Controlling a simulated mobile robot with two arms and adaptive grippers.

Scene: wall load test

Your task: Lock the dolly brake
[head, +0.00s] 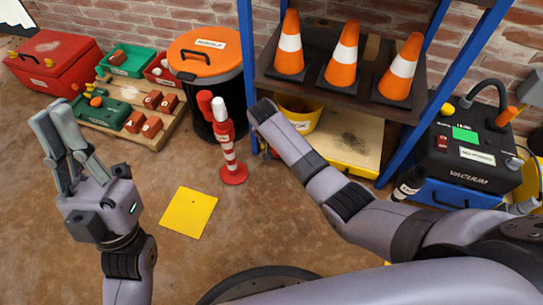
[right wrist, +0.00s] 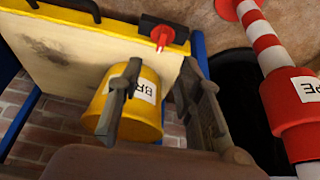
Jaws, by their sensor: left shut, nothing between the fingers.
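A wooden deck with a yellow front edge (head: 340,142) sits low under the dark shelf; I take it for the dolly. In the right wrist view, the deck (right wrist: 90,55) carries a small red lever (right wrist: 162,36) on a dark block at its corner; I take this for the brake. Whether it is locked I cannot tell. My right gripper (right wrist: 160,64) is open, its fingers apart in front of a yellow bucket (right wrist: 142,118), with the lever beyond the fingertips. In the head view, its fingers are mostly hidden by my arm. My left gripper (head: 54,112) is shut and empty, raised at the left.
Traffic cones (head: 343,55) stand on the shelf (head: 420,104) between blue posts. A red-and-white post (head: 231,172) stands left of the deck, before a black bin with an orange lid (head: 205,52). A vacuum (head: 462,150) is at the right. A yellow floor square (head: 188,212) lies on open floor.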

